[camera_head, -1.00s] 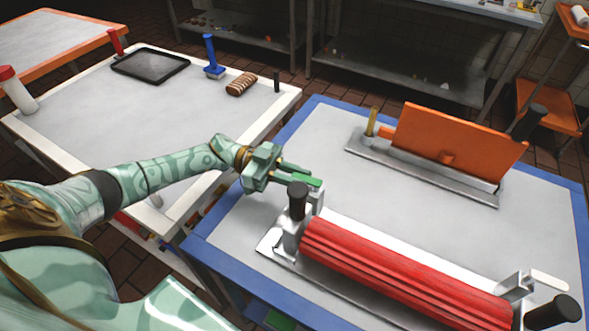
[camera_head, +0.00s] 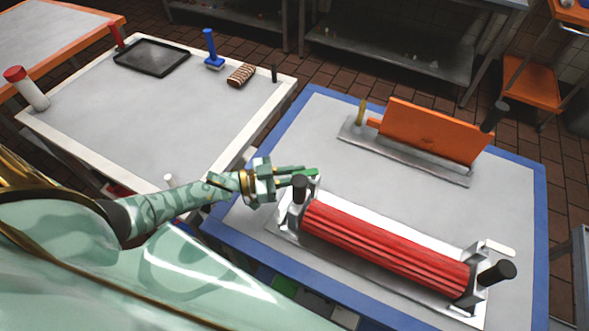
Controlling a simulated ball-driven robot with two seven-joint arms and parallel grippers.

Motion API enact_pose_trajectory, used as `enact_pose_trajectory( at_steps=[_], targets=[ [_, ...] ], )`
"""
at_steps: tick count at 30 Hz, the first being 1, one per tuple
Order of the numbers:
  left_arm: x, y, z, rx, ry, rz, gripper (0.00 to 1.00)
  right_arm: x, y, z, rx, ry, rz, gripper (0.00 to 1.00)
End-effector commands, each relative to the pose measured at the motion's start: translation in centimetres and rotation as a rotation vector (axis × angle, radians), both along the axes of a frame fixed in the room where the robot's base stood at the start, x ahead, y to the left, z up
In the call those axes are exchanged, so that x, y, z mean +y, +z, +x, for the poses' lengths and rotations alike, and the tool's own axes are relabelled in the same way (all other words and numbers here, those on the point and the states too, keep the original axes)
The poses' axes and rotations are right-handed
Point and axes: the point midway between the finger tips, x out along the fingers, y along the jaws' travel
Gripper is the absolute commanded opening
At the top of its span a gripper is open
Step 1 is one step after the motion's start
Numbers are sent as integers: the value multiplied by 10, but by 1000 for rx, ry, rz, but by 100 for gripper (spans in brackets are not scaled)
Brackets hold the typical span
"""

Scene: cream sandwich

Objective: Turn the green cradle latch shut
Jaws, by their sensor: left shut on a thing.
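The metal cradle (camera_head: 287,226) lies on the blue-edged table and holds a red ribbed roller (camera_head: 385,247). The green latch (camera_head: 312,172) is at the cradle's left end, beside a black knob (camera_head: 299,188). My left gripper (camera_head: 298,172) is shut on the green latch, coming in from the left with its fingers pointing right. The fingers and the knob hide part of the latch. A white latch (camera_head: 499,248) sticks out at the cradle's right end, above another black knob (camera_head: 497,272). My right gripper is not in view.
An orange plate on a metal base (camera_head: 435,131) stands behind the cradle. The left table (camera_head: 110,120) holds a black tray (camera_head: 152,57), a blue-handled tool (camera_head: 213,50) and a striped brown bar (camera_head: 241,75). The blue-edged table (camera_head: 318,118) has clear room between cradle and orange plate.

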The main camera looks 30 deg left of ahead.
Motion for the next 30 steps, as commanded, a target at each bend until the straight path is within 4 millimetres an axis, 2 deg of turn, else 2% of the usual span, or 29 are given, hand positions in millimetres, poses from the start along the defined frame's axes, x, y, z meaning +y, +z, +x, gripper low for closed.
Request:
enact_pose_trajectory(
  at_steps=[11, 12, 14, 24, 30],
  targets=[
    [0, 1, 1, -2, 6, -4, 0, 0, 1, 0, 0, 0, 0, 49],
    [0, 1, 0, -2, 6, -4, 24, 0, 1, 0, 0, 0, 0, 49],
    [0, 1, 1, -1, 5, -3, 40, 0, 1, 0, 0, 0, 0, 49],
    [2, 0, -2, -1, 5, -1, 40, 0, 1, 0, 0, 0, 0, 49],
    [28, -1, -24, 3, 5, 2, 40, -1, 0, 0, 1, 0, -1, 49]
  ],
)
